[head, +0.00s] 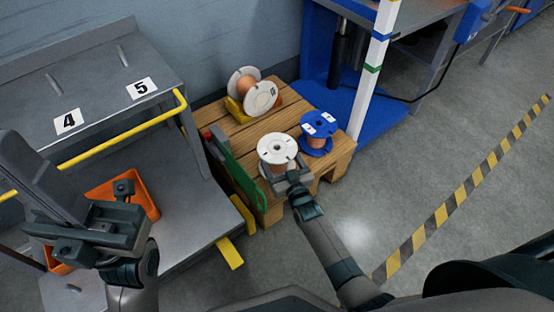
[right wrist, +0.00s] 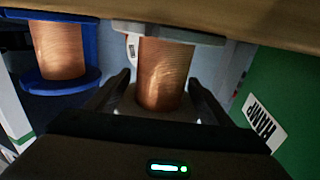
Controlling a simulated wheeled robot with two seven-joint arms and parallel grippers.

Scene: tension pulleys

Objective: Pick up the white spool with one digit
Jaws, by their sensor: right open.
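A white spool (head: 277,148) with copper winding stands upright on the wooden pallet's near side. Its digits are too small to read. My right gripper (head: 291,178) is at the near side of this spool. In the right wrist view the copper winding of the spool (right wrist: 165,75) lies between the two open fingers (right wrist: 160,92), with gaps beside it. A second white spool (head: 260,98) lies on its side in a yellow holder at the back, its label unreadable. My left gripper (head: 98,225) is over the grey bench at the left; its jaw opening is unclear.
A blue spool (head: 318,130) stands close right of the white one; it also shows in the right wrist view (right wrist: 58,50). A green panel (head: 234,163) edges the pallet (head: 330,162) on the left. Orange bins, a yellow rail and a blue-white post stand nearby.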

